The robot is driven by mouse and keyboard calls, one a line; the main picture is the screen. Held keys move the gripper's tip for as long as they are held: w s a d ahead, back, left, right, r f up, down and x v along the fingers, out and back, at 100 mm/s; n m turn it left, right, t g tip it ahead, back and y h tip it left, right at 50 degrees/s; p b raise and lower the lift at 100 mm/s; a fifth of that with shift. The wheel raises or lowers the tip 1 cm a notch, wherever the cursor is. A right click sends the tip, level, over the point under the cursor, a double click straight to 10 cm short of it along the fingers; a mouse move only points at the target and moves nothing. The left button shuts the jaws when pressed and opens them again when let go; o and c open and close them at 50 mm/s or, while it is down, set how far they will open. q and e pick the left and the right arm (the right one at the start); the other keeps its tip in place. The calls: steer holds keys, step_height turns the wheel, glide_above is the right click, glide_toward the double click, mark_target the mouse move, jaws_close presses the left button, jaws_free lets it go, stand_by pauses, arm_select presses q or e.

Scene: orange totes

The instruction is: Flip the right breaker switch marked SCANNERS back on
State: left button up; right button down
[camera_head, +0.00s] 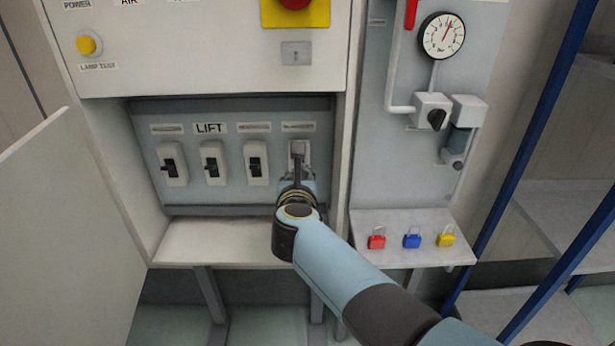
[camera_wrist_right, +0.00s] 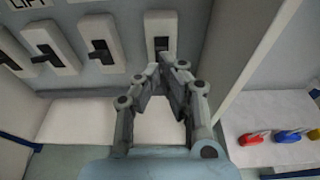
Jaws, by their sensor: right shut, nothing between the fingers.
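The rightmost breaker switch (camera_head: 298,147) is a white plate in the recessed panel; the label above it is too small to read. Its lower part is hidden behind my right gripper (camera_head: 297,172) in the head view. In the right wrist view the same switch (camera_wrist_right: 158,24) shows a dark slot or lever just beyond the fingertips of my right gripper (camera_wrist_right: 168,66). My right gripper is shut and empty, its tips at or very near the switch's lower half; I cannot tell whether they touch. My left gripper is out of view.
Several similar switches sit to the left, one under the LIFT label (camera_head: 210,128). An open cabinet door (camera_head: 60,220) stands at the left. A small shelf (camera_head: 400,222) with red, blue and yellow padlocks is at the right. A ledge (camera_head: 215,240) lies below the panel.

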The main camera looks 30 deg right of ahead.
steer(key=s+f+n+g+y+b, duration=0.15)
steer(key=s+f+n+b, duration=0.5)
steer(key=f, duration=0.75)
steer(key=s+f+n+g+y+b, duration=0.1)
steer(key=s+f+n+y+b, duration=0.15)
steer(key=s+f+n, duration=0.7)
steer(key=s+f+n+g+y+b, duration=0.1)
steer(key=s+f+n+b, duration=0.6)
steer(key=f, duration=1.1)
arm_select(q)
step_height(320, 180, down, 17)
steer(key=b, duration=0.1)
arm_select(e)
steer(key=s+f+n+g, duration=0.3)
steer(key=s+f+n, duration=0.2)
steer(key=s, duration=0.5)
steer(key=s+d+f+n+g+y, duration=0.1)
steer(key=s+f+n+g, duration=0.2)
steer(key=s+f+n, duration=0.2)
steer(key=s+f+n+g+y, duration=0.1)
steer(key=s+f+n+g, duration=0.2)
steer(key=s+n, duration=0.6)
steer(key=shift+s+d+f+n, duration=0.35)
steer(key=shift+s+f, duration=0.85)
steer(key=shift+s, duration=2.75)
